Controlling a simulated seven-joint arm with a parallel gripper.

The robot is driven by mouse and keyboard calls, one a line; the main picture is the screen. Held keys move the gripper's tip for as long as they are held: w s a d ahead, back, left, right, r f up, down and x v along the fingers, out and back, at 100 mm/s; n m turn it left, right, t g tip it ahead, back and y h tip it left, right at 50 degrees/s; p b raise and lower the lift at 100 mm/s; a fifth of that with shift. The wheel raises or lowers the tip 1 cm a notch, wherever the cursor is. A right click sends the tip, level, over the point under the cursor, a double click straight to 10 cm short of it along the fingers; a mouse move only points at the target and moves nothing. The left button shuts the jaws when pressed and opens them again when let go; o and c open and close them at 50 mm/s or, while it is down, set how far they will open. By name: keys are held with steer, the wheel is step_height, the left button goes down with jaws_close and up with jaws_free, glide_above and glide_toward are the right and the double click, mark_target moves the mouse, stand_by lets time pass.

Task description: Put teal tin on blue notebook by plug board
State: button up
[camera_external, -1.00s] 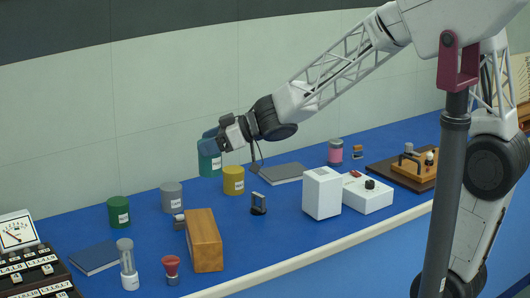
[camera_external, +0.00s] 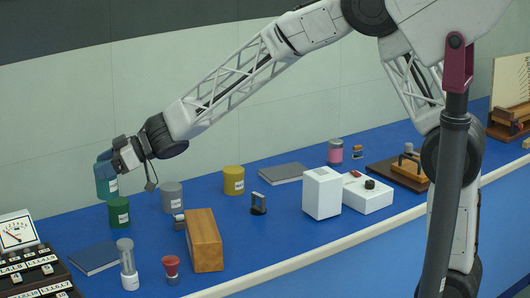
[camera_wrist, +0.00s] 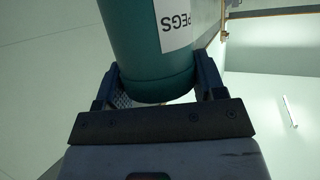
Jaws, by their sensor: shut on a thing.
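The teal tin (camera_external: 106,184) is held in the air by my gripper (camera_external: 108,163), above and slightly left of the green tin. In the wrist view the teal tin (camera_wrist: 150,50) sits between the two fingers of my gripper (camera_wrist: 155,85), its white label reading "PEGS". One blue notebook (camera_external: 94,257) lies at the left front, beside the dark plug board (camera_external: 40,272) with its white labels. A second, greyer-blue notebook (camera_external: 283,173) lies at the back, right of the yellow tin.
A green tin (camera_external: 119,212), a grey tin (camera_external: 172,195) and a yellow tin (camera_external: 233,180) stand along the back. A wooden block (camera_external: 204,240), a glass-like cylinder (camera_external: 127,264) and a red-topped item (camera_external: 171,268) stand near the left notebook, whose top is bare.

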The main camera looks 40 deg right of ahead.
mark_target(97, 188)
steer(key=shift+g, duration=0.3)
steer(key=a+f, duration=0.5)
steer(key=shift+w+f, duration=0.2)
steer(key=shift+f, duration=0.05)
steer(key=shift+f+n, duration=0.3)
steer(key=shift+f, duration=0.1)
step_height(97, 188, down, 6)
steer(key=shift+f, duration=1.9)
steer(key=shift+f, duration=0.15)
